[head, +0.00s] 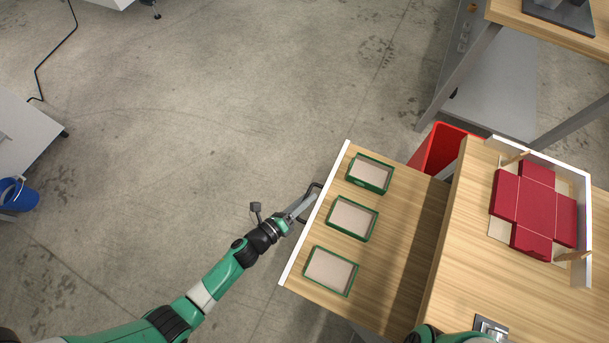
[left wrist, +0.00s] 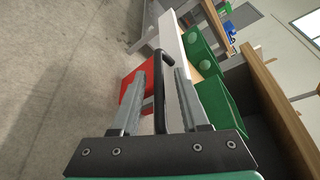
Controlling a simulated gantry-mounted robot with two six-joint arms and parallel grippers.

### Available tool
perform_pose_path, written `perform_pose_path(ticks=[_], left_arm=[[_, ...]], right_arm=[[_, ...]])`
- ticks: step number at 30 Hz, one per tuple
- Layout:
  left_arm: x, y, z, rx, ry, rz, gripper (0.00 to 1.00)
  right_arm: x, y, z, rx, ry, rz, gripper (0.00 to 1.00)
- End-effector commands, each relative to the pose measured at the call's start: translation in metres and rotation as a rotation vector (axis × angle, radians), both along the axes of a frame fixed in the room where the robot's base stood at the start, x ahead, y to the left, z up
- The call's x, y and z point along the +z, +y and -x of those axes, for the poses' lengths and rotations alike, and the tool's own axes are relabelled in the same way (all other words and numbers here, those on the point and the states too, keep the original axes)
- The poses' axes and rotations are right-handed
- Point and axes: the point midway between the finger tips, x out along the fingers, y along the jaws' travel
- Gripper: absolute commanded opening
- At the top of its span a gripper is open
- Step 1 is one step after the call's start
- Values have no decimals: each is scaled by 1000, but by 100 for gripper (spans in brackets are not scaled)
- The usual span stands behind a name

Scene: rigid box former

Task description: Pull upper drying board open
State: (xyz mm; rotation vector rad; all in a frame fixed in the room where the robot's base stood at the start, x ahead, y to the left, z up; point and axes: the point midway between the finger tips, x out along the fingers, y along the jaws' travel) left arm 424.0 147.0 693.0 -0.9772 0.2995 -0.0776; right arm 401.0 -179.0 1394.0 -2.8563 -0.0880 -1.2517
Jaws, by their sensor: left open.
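The wooden drying board (head: 400,215) stands out from the left side of the workbench, with a white front strip (head: 303,232) and three green-rimmed trays on top. My left gripper (head: 306,202) is at the outer side of the strip, at the board's black handle. In the left wrist view the fingers of the left gripper (left wrist: 160,82) are apart, with the black handle (left wrist: 160,100) between them; I cannot tell whether they touch it.
Green trays (head: 370,173) (head: 352,219) (head: 331,271) lie on the board. A red bin (head: 437,148) stands behind it. A flat red box blank (head: 535,210) lies on the workbench (head: 460,275).

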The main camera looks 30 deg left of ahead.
Motion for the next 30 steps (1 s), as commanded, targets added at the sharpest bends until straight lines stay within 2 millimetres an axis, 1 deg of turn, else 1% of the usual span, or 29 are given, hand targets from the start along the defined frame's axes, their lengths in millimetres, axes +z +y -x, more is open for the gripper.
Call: perform_pose_path(ticks=[5, 8, 11, 18, 21, 25, 30], left_arm=[[0, 0, 1, 1, 1, 0, 45], [3, 2, 9, 2, 2, -1, 45], [8, 6, 25, 2, 3, 0, 45], [21, 17, 80, 4, 4, -1, 45], [24, 22, 97, 6, 4, 0, 45], [26, 23, 109, 2, 1, 0, 45], [25, 23, 111, 0, 0, -1, 45]], right_arm=[[1, 0, 0, 0, 0, 0, 50], [5, 0, 0, 0, 0, 0, 50], [13, 0, 0, 0, 0, 0, 50], [33, 0, 0, 0, 0, 0, 50], [38, 0, 0, 0, 0, 0, 50], [41, 0, 0, 0, 0, 0, 50], [40, 0, 0, 0, 0, 0, 50]])
